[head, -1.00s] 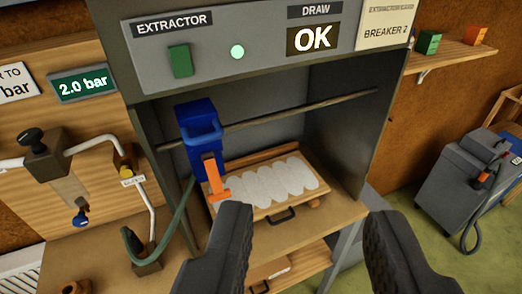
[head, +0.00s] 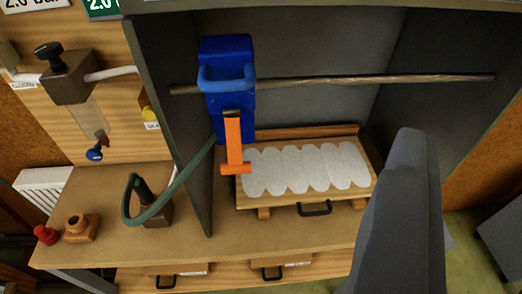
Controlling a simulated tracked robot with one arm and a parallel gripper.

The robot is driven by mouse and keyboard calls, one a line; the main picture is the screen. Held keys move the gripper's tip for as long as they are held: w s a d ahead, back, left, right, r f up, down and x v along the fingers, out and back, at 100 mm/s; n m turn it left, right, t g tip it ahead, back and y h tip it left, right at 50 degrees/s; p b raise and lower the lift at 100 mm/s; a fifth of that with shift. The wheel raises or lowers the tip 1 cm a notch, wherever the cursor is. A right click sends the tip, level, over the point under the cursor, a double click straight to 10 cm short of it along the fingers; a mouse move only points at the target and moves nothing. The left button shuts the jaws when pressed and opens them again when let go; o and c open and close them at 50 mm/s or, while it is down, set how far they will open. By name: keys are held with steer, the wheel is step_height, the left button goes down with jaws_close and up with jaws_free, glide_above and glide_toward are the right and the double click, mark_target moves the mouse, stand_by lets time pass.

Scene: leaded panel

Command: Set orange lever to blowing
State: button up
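The orange lever (head: 233,138) hangs almost straight down from the blue box (head: 227,68). Its short crossbar end lies over the left edge of the wooden tray (head: 352,192). The blue box has a blue handle loop and sits on the horizontal rod (head: 370,80) inside the grey cabinet. My gripper (head: 408,140) is to the right of the lever, over the right side of the tray, and apart from the lever. Only one dark finger shape shows, so its opening is hidden.
A green hose (head: 177,190) runs from a fitting on the bench (head: 280,233) towards the blue box. The grey left cabinet wall (head: 170,110) stands beside the lever. A valve with a black knob (head: 67,75) is on the left board. Open space lies between gripper and lever.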

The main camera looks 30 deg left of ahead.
steer(key=w+a+f+n+y, duration=0.1)
steer(key=w+a+f, duration=0.15)
steer(key=f, duration=0.35)
steer(key=w+a+f+n+y, duration=0.1)
steer(key=w+a+f+n, duration=0.15)
steer(key=f, duration=0.25)
steer(key=n+y+p, duration=0.2)
steer(key=y+p, duration=0.1)
steer(key=y, duration=0.2)
glide_toward(233, 156)
steer(key=x, duration=1)
steer(key=shift+w+a, duration=0.15)
steer(key=shift+w, duration=0.2)
